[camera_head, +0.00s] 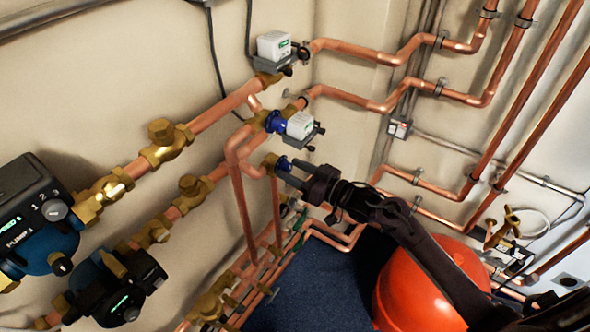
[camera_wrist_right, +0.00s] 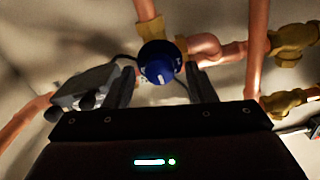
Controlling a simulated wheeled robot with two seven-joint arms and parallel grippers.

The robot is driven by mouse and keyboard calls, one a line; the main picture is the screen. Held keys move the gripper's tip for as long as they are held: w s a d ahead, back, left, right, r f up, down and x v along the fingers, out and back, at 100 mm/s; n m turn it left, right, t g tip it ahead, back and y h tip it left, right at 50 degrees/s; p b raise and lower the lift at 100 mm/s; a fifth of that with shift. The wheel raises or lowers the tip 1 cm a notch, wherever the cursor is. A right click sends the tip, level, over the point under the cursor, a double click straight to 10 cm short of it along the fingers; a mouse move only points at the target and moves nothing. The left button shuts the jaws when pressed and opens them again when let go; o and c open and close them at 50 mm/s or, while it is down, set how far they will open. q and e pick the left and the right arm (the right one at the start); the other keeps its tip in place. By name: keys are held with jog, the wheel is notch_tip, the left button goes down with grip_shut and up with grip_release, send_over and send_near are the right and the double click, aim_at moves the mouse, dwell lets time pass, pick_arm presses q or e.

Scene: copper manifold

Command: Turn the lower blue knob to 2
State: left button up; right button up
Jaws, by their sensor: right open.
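The open fingers of my right gripper (camera_wrist_right: 161,80) stand on either side of the knob, with a visible gap on both sides. I cannot read a number on the knob. My left gripper is not in view.
Copper pipes (camera_head: 243,205) run close by. A black and blue pump (camera_head: 38,215) is at left. A red tank (camera_head: 410,290) stands beneath my right arm.

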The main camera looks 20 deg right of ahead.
jog(key=shift+c, duration=0.4)
jog(key=c, duration=0.9)
jog(key=shift+f+n, duration=0.1)
jog(key=shift+n, duration=0.2)
jog(key=n+b, duration=0.1)
jog(key=n, duration=0.1)
jog(key=shift+n+b, duration=0.35)
jog(key=shift+n, duration=0.05)
jog(key=n+b, duration=0.2)
jog(key=n, duration=0.2)
jog(key=shift+n, duration=0.3)
jog(key=o, duration=1)
